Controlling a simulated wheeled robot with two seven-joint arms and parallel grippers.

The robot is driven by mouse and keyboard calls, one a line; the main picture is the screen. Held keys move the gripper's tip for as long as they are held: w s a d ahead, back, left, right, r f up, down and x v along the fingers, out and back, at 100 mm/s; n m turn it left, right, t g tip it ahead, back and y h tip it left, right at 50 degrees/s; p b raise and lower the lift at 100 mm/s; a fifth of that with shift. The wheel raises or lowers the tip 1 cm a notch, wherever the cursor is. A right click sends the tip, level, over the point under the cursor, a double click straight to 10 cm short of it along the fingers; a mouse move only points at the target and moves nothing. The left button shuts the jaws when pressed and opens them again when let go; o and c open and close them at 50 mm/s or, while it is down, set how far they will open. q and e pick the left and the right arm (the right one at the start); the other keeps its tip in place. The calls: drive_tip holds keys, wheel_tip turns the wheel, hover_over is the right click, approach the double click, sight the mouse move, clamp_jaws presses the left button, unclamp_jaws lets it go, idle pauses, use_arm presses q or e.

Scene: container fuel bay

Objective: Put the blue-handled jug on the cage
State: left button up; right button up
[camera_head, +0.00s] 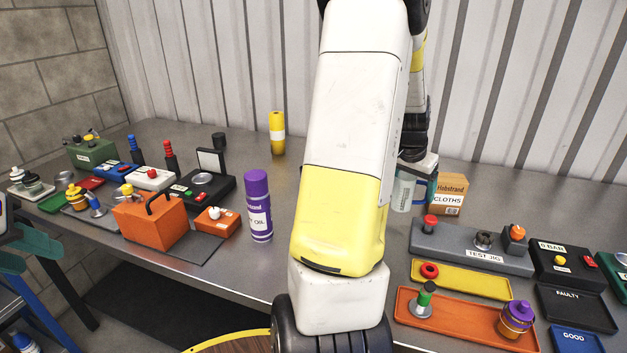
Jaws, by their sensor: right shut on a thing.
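The blue-handled jug (402,193) is a pale, see-through vessel at the back of the bench, right of my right arm. Its blue handle shows on its right side, and the arm and gripper hide part of it. My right gripper (418,166) is shut on the jug at its upper part. I cannot tell whether its base touches the bench. My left gripper (40,258) is at the left edge, its teal fingers apart with nothing between them. I cannot make out a cage in this view.
An orange toolbox (150,222), a purple-capped spray can (258,205) and a yellow bottle (277,133) stand left of my arm. A cloths box (449,195) is close right of the jug. The test jig (470,247) and an orange tray (460,330) lie in front.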

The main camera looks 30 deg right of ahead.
drive_tip(key=shift+w+a+f, duration=0.8)
drive_tip(key=shift+w+a, duration=0.25)
drive_tip(key=shift+w, duration=1.05)
drive_tip(key=shift+w+a+f, duration=0.8)
drive_tip(key=shift+w+a, duration=0.25)
drive_tip(key=shift+w, duration=1)
drive_tip(key=shift+w+a+f, duration=0.8)
drive_tip(key=shift+w+a, duration=0.25)
drive_tip(key=shift+w, duration=1.05)
drive_tip(key=shift+f, duration=0.1)
drive_tip(key=o, duration=1.3)
